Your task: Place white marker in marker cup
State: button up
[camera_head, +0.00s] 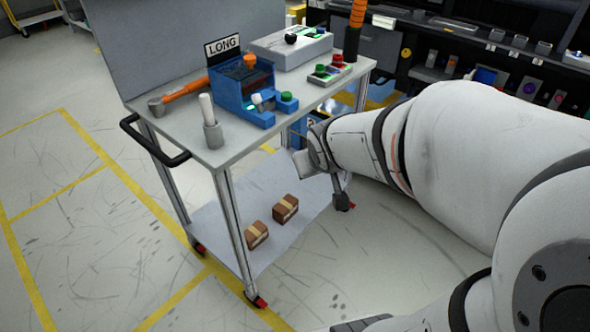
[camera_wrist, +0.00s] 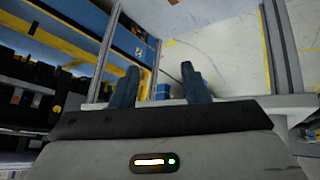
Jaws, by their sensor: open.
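A white marker (camera_head: 206,108) stands nearly upright in a grey marker cup (camera_head: 213,137) near the front left corner of the cart top in the head view. The marker's lower end is hidden by the cup. My gripper (camera_wrist: 160,68) shows in the wrist view with two dark blue fingers apart and nothing between them. In the head view my arm ends at the cart's right side, low beside the top and away from the cup; the fingers cannot be made out there. Neither marker nor cup can be made out in the wrist view.
The cart top (camera_head: 180,130) also holds a blue module (camera_head: 243,95), an orange-handled hammer (camera_head: 182,92), a grey box (camera_head: 290,48) and a button panel (camera_head: 329,74). Two brown boxes (camera_head: 285,208) lie on the lower shelf. A black handle (camera_head: 150,145) juts from the left end.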

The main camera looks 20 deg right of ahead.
jog(key=s+a+g+y, duration=0.1)
jog(key=s+a+g, duration=0.1)
jog(key=s, duration=0.4)
jog(key=s+a+f+g, duration=0.1)
jog(key=s+a+g, duration=0.2)
jog(key=s, duration=0.3)
jog(key=shift+m+g+y, duration=0.4)
jog(key=shift+s, duration=0.1)
